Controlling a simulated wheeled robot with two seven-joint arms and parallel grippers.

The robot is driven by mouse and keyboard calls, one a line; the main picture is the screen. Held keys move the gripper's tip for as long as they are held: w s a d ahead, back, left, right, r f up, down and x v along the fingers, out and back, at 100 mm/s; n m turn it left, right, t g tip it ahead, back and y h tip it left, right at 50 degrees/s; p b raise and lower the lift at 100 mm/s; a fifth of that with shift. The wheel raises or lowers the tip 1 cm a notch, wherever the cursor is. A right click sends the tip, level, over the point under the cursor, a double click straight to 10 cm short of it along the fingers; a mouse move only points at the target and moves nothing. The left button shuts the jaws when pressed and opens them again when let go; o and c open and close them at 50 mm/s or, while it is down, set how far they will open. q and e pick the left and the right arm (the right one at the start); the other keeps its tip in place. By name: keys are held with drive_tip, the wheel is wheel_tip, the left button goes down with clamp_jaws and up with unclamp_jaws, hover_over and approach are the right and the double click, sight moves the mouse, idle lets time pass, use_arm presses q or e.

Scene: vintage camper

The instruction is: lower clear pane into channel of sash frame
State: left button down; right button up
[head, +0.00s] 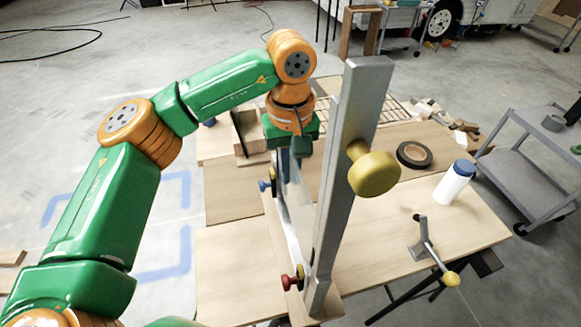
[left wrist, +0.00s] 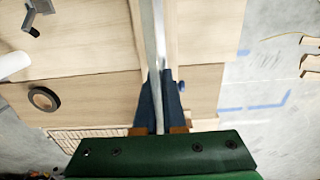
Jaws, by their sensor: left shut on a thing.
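The sash frame (head: 330,220) stands upright on the wooden table, with a tall grey post nearest me that carries a yellow knob (head: 372,172). My left gripper (head: 287,160) is above the frame's far part and points down, partly hidden behind the tall post. In the left wrist view its dark fingers (left wrist: 159,105) are shut on the thin upper edge of the clear pane (left wrist: 158,45). The pane, seen nearly edge-on, also shows as a pale strip in the head view (head: 297,205). How its lower edge sits in the channel is hidden. My right gripper is out of view.
A black tape roll (head: 414,154) and a white bottle with a blue cap (head: 455,183) stand right of the frame. A clamp with a yellow knob (head: 428,244) is at the table's front right. A grey cart (head: 530,150) stands to the right.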

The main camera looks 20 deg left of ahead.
sight(291, 200)
use_arm(q)
drive_tip(key=shift+f+b, duration=3.6)
drive_tip(key=shift+f, duration=1.15)
idle(0.8)
drive_tip(key=c, duration=0.9)
unclamp_jaws()
